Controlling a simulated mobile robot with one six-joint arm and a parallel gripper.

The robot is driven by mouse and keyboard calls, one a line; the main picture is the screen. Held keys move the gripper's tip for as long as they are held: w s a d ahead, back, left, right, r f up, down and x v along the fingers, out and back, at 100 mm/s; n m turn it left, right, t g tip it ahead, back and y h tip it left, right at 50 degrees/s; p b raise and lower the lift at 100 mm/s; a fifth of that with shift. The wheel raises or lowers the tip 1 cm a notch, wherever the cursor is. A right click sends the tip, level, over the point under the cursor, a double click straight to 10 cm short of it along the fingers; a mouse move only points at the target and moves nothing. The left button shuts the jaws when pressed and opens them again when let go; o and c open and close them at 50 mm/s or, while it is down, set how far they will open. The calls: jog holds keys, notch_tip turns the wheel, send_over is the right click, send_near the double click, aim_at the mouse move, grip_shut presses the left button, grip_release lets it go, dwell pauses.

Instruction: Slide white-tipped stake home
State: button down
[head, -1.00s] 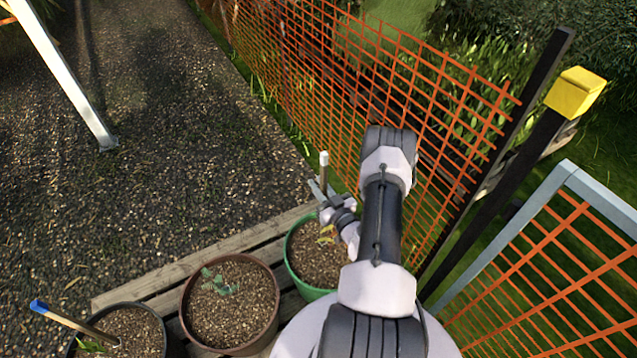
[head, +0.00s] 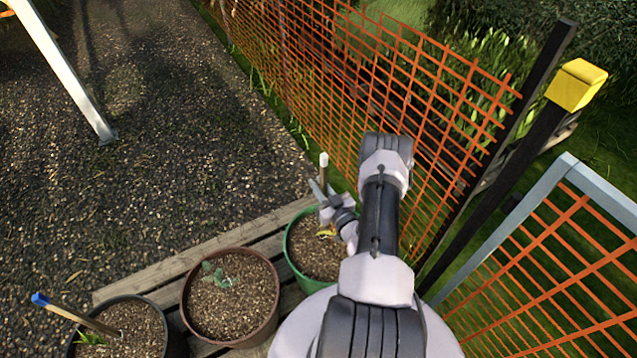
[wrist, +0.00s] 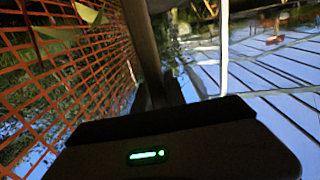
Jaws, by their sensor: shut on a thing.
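The white-tipped stake (head: 323,170) stands roughly upright over the green pot (head: 294,262) at the right of the pot row. My gripper (head: 322,192) is shut on the stake below its white tip. In the wrist view the stake (wrist: 142,45) runs up from between the jaws (wrist: 158,95). The stake's lower end is hidden behind my gripper and arm, so I cannot tell how deep it sits in the soil. A small yellowish plant (head: 327,232) shows in the green pot just below the gripper.
A brown pot (head: 187,300) with a seedling and a dark pot (head: 160,325) with a blue-tipped stake (head: 75,316) stand to the left on wooden slats (head: 150,282). Orange mesh fence (head: 400,85) rises close behind and right of my arm. A yellow-capped post (head: 576,86) stands at right.

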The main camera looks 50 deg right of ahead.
jog(key=shift+f, duration=0.1)
jog(key=shift+f, duration=1.5)
jog(key=shift+f, duration=1.5)
jog(key=c, duration=1.3)
grip_release()
jog(key=shift+s, duration=0.1)
jog(key=p+v, duration=0.4)
jog(key=v, duration=1.3)
jog(key=shift+p, duration=0.4)
